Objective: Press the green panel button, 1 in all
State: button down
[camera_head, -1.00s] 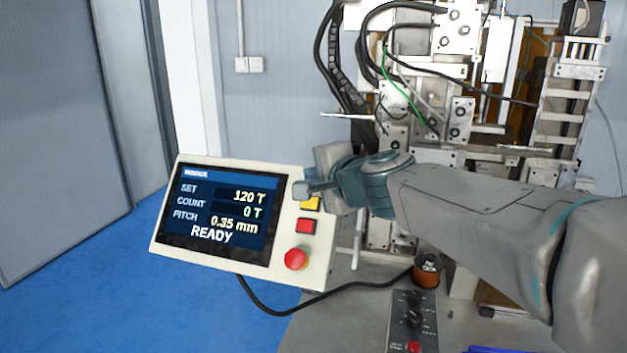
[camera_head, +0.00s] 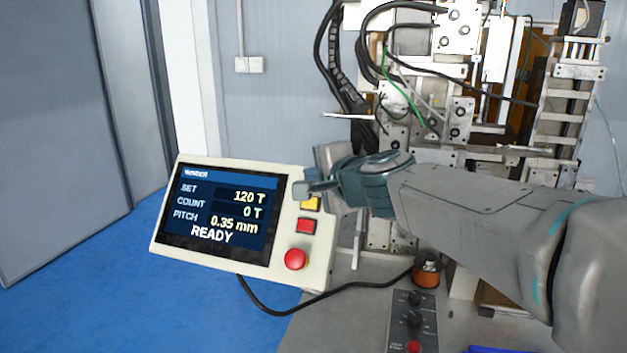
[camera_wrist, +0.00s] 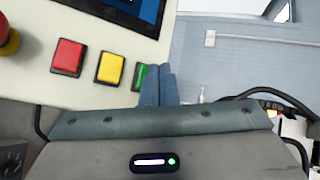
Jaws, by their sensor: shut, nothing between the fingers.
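The green button (camera_wrist: 140,77) shows in the wrist view at the end of the button row, partly covered by my fingers. In the head view it is hidden behind my gripper (camera_head: 303,189). My gripper is shut and empty, its fingertips (camera_wrist: 157,70) over the right part of the green button in the wrist view. I cannot tell whether they touch it. The control panel (camera_head: 320,255) is a pale tilted box whose screen (camera_head: 220,213) reads READY, with SET 120 T and COUNT 0 T.
A yellow button (camera_wrist: 111,68) and a red button (camera_wrist: 67,57) sit beside the green one. A red mushroom knob (camera_head: 295,259) is lower on the panel. The coil winder (camera_head: 460,120) stands behind my arm. A black cable (camera_head: 300,312) runs below the panel.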

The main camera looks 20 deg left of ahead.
jog(key=shift+f, duration=0.1)
jog(key=shift+w+f+b, duration=0.2)
jog(key=shift+w+b, duration=0.1)
jog(key=shift+b, duration=0.1)
